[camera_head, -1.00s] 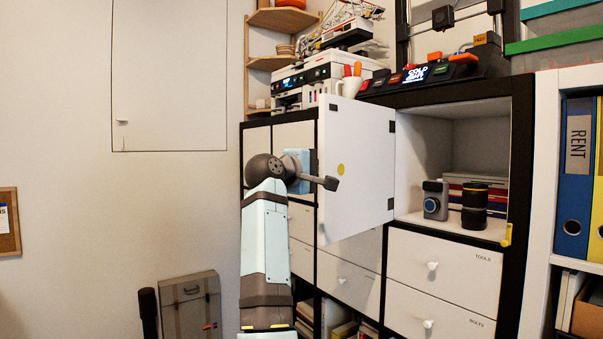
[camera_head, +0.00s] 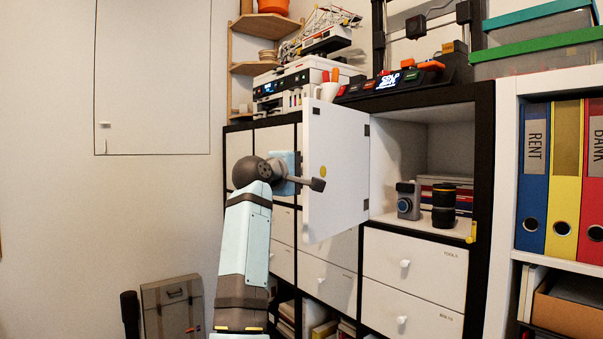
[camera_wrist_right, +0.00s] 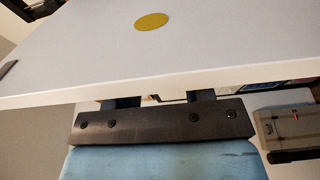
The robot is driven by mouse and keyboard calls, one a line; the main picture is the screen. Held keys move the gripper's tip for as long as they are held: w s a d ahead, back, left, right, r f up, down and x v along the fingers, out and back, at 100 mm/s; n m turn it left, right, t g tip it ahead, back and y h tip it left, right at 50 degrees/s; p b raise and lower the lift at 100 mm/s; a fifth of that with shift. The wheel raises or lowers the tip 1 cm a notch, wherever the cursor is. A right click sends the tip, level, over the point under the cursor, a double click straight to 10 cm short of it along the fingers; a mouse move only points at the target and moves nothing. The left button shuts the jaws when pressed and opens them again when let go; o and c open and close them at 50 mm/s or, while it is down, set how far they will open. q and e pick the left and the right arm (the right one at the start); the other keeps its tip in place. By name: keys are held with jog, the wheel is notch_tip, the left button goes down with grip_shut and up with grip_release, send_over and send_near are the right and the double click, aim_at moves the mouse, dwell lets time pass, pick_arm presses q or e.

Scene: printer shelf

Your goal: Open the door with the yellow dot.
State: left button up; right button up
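The white door (camera_head: 345,165) with the yellow dot (camera_head: 323,171) stands swung out, hinged at the left side of its compartment (camera_head: 430,150), whose inside is exposed. A grey camera (camera_head: 407,200) and a black lens-like cylinder (camera_head: 444,205) stand inside. My right gripper (camera_head: 291,166) is at the door's free edge, partly hidden behind it. In the right wrist view the yellow dot (camera_wrist_right: 151,21) shows on the door face. The gripper's two fingers (camera_wrist_right: 160,101) are spread apart there and reach behind the door edge; their tips are hidden. My left gripper is out of view.
Drawers (camera_head: 415,265) lie below the compartment. A printer (camera_head: 300,84) and a mug (camera_head: 327,91) stand on top. A white shelf with binders (camera_head: 533,180) is at the right.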

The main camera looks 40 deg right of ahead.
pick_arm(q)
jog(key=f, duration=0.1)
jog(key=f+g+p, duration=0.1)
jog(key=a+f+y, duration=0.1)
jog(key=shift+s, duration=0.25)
pick_arm(e)
jog(key=s+a, duration=0.2)
jog(key=a, duration=1.1)
jog(key=shift+s+a, duration=0.3)
jog(key=shift+s, duration=0.05)
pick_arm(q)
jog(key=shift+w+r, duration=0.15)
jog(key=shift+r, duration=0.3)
